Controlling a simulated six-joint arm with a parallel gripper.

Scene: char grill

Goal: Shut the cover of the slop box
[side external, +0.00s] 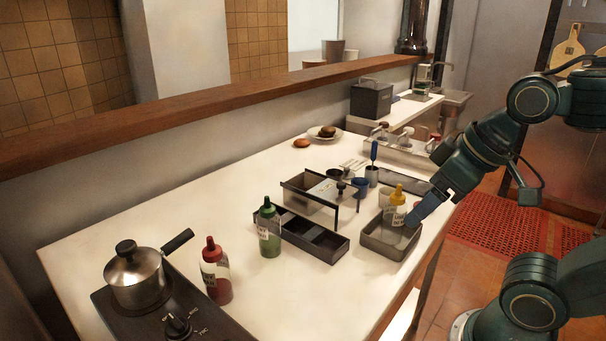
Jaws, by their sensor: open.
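A low dark box (297,244) with several open compartments sits in the middle of the white counter; I take it for the slop box, though no label shows. A raised panel with a dark frame (309,204) stands at its back edge and looks like its cover, tilted up and open. I cannot make out the hinge. My gripper (414,217) is to the right of the box, over a grey tray (385,248) and close beside a yellow-topped bottle (396,208). It is open; its fingertips are small in this view, and I cannot tell whether they touch the bottle.
A green bottle (269,232) stands just left of the box. A red bottle (215,271) and a pot (134,276) on a burner are front left. Small cups, one blue (361,187), crowd behind the box.

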